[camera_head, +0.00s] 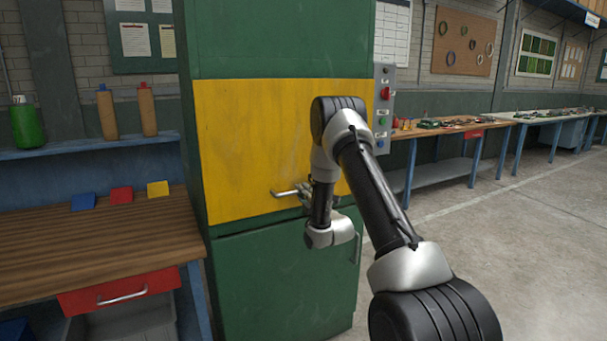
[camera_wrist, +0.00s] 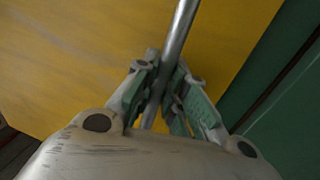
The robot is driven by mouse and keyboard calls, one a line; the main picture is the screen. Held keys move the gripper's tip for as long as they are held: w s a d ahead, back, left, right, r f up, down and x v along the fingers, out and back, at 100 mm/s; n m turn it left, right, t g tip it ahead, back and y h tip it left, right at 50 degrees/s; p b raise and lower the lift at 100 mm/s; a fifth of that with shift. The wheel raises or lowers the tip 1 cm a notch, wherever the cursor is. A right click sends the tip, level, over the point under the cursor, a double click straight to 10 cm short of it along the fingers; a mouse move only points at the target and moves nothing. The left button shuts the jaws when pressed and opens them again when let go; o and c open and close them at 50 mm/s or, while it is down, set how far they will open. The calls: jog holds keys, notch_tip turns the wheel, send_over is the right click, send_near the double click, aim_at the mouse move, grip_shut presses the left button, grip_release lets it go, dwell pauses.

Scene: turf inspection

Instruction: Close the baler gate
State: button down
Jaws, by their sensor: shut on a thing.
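The baler gate (camera_head: 245,140) is a yellow panel on the front of a tall green cabinet. It looks flush with the green front around it. A metal bar handle (camera_head: 286,193) sticks out near its lower edge. In the wrist view the handle (camera_wrist: 178,40) runs as a grey rod between the fingers, with the yellow gate (camera_wrist: 70,60) behind it. My gripper (camera_head: 305,191) is at the handle, shut on it; in the wrist view its fingers (camera_wrist: 160,90) lie on both sides of the rod. My arm hides the right part of the gate.
The green baler body (camera_head: 280,275) has a lower door with its own handle. A control box (camera_head: 384,110) with a red button is on its right side. A wooden workbench (camera_head: 90,240) with a red drawer stands at left. Open floor (camera_head: 500,240) lies to the right.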

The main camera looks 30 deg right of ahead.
jog(key=shift+f, duration=1.45)
jog(key=shift+s, duration=0.1)
jog(key=c, duration=1.5)
grip_release()
jog(key=shift+f, duration=0.1)
jog(key=shift+o, duration=0.2)
jog(key=s+f, duration=0.2)
jog(key=s, duration=0.9)
jog(key=shift+s+d, duration=0.2)
jog(key=shift+s, duration=0.1)
jog(key=shift+f, duration=0.1)
